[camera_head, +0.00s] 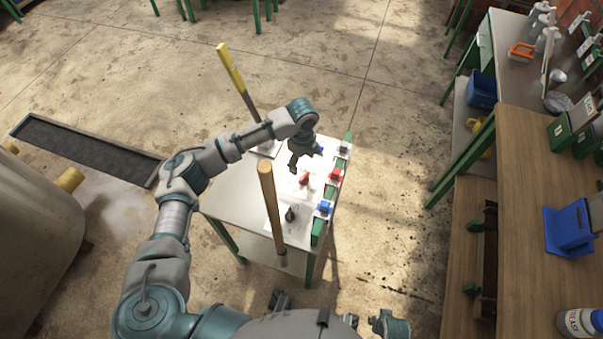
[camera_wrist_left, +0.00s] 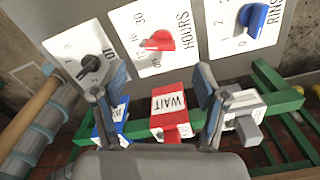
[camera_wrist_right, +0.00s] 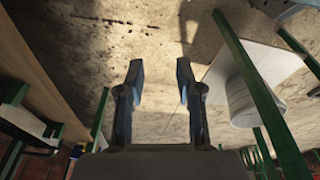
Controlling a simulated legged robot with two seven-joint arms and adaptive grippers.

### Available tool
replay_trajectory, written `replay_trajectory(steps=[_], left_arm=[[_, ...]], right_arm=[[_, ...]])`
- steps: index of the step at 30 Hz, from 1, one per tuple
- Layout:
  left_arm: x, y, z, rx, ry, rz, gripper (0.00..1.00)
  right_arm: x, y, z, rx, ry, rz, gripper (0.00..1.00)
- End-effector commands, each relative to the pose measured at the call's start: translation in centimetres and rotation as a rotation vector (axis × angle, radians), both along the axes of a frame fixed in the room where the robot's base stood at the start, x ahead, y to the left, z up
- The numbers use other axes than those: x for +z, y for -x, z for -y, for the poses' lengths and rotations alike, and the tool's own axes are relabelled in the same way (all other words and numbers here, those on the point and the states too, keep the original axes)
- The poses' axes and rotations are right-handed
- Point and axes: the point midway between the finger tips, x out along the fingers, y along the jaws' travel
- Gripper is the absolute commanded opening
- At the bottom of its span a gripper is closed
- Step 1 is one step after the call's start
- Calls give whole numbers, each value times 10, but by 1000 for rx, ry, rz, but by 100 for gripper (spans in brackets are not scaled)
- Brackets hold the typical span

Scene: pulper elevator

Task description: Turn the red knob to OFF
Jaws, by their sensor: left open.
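The red knob (camera_wrist_left: 160,41) sits on a white plate marked HOURS in the left wrist view, with its narrow end toward the left of the plate. In the head view the red knob (camera_head: 304,179) is on the sloping panel of the small table. My left gripper (camera_head: 306,158) is above the panel, just beyond the knob in the picture. In the left wrist view its fingers (camera_wrist_left: 163,85) are spread, with nothing between them touching the knob. My right gripper (camera_wrist_right: 160,75) is open and empty over the floor.
A black knob (camera_wrist_left: 90,63) and a blue knob (camera_wrist_left: 258,15) flank the red one. Below are a red WAIT block (camera_wrist_left: 171,105) and a green rail (camera_wrist_left: 278,92).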

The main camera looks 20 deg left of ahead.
Motion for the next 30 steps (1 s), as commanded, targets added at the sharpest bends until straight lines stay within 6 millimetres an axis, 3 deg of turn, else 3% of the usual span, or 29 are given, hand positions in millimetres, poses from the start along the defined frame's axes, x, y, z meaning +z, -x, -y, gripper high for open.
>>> replay_trajectory(steps=[3,10,15,23,24,26,30], left_arm=[[-31,1,1,-1,-2,-2,73],[-70,1,-3,1,4,-1,73],[-82,1,-5,0,6,1,73],[-82,1,-1,0,2,2,73],[-82,1,-1,0,1,2,70],[-81,1,0,-1,1,2,55],[-82,0,0,0,1,2,20]], right_arm=[[12,-1,1,-1,0,5,35],[35,-2,-2,-3,4,12,35],[43,-2,-3,-4,6,13,35],[43,-2,-1,-4,4,11,35],[43,-3,-1,-4,4,12,35],[43,-3,-1,-4,4,13,35],[43,-3,0,-5,5,13,35]])
